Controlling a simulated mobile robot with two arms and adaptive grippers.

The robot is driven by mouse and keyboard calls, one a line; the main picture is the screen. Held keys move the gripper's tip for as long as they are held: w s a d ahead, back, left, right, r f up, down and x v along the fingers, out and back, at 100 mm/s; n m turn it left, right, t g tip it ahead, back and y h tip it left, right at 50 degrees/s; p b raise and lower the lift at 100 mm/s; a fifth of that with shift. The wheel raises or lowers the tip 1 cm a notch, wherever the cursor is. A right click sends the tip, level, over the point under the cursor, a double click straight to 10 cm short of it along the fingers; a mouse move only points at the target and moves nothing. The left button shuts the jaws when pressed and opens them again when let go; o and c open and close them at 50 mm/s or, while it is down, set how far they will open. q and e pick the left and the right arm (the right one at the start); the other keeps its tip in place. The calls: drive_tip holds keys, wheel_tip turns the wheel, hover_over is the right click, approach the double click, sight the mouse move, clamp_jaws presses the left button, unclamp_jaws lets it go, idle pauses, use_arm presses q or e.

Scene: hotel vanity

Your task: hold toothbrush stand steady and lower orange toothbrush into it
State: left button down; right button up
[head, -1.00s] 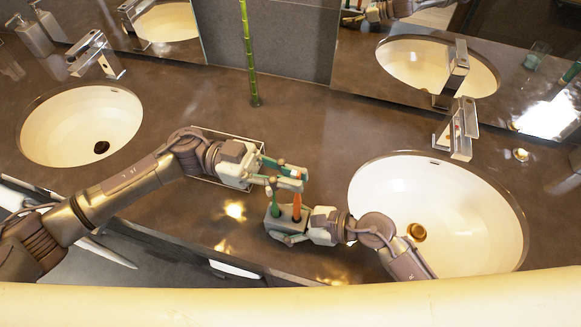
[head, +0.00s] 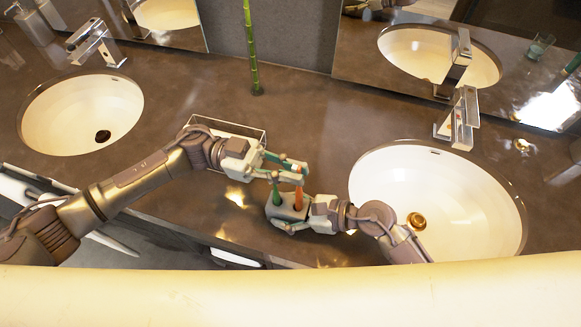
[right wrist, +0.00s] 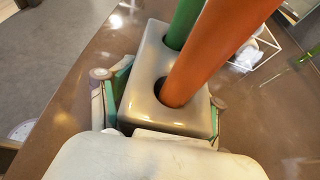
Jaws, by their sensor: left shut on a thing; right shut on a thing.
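The grey toothbrush stand (head: 287,212) is on the counter between the two basins, near the front edge. My right gripper (head: 290,222) is shut on it from the right. In the right wrist view the stand (right wrist: 147,75) fills the middle, with its holes on top. The orange toothbrush (head: 298,199) is upright, its lower end in the nearer hole; its handle (right wrist: 215,50) leans a little in the right wrist view. My left gripper (head: 290,172) is shut on its upper part. A green toothbrush (head: 277,193) stands in the other hole.
A wire-framed tray (head: 245,132) lies behind my left gripper. The left basin (head: 75,125) and right basin (head: 460,220) flank the area, with taps behind them. A bamboo stalk (head: 252,60) stands at the back wall.

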use_arm(q)
drive_tip(key=f, duration=0.3)
drive_tip(key=shift+s+a+f+n+t, duration=0.1)
drive_tip(key=shift+s+n+t, duration=0.1)
drive_tip(key=shift+n+t, duration=0.1)
use_arm(e)
drive_tip(key=shift+s+a+r, duration=0.1)
drive_tip(key=shift+s+a, duration=0.05)
use_arm(q)
drive_tip(key=shift+w, duration=0.2)
use_arm(e)
drive_tip(key=shift+w, duration=0.2)
use_arm(q)
drive_tip(key=c, duration=1.2)
unclamp_jaws()
drive_tip(key=shift+s+r, duration=0.1)
drive_tip(key=shift+r, duration=0.25)
drive_tip(key=shift+o, duration=0.2)
drive_tip(key=shift+r, duration=0.15)
wheel_tip(320, 180, up, 10)
drive_tip(key=shift+f, duration=0.15)
use_arm(e)
drive_tip(key=o, duration=1.4)
drive_tip(key=shift+o, duration=0.2)
drive_tip(key=shift+d, duration=0.2)
